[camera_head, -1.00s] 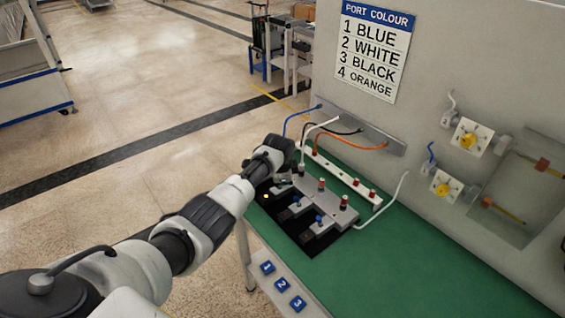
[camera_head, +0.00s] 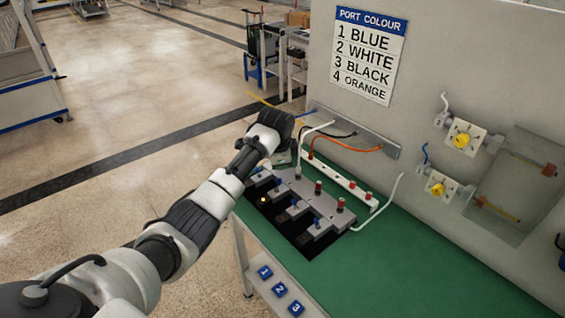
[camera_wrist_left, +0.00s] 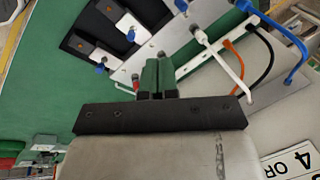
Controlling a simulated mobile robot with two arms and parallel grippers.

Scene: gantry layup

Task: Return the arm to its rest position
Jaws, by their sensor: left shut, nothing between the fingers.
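My left arm reaches in from the left in the head view, with its wrist raised above the far left end of the grey fixture block (camera_head: 310,200). The wrist hides my left gripper there. In the left wrist view my left gripper (camera_wrist_left: 158,66) has its two dark green fingers together, with nothing held between them. The fixture, with its blue pegs, lies beyond the fingertips; I cannot tell the exact gap. My right arm and right gripper are not in view.
A green bench top (camera_head: 400,262) has free room at the front right. White, black and orange cables (camera_head: 355,146) run to a wall strip; a blue cable (camera_wrist_left: 288,66) shows in the wrist view. A white rail (camera_head: 345,180) with red posts stands behind the fixture. The PORT COLOUR sign (camera_head: 370,55) hangs on the panel.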

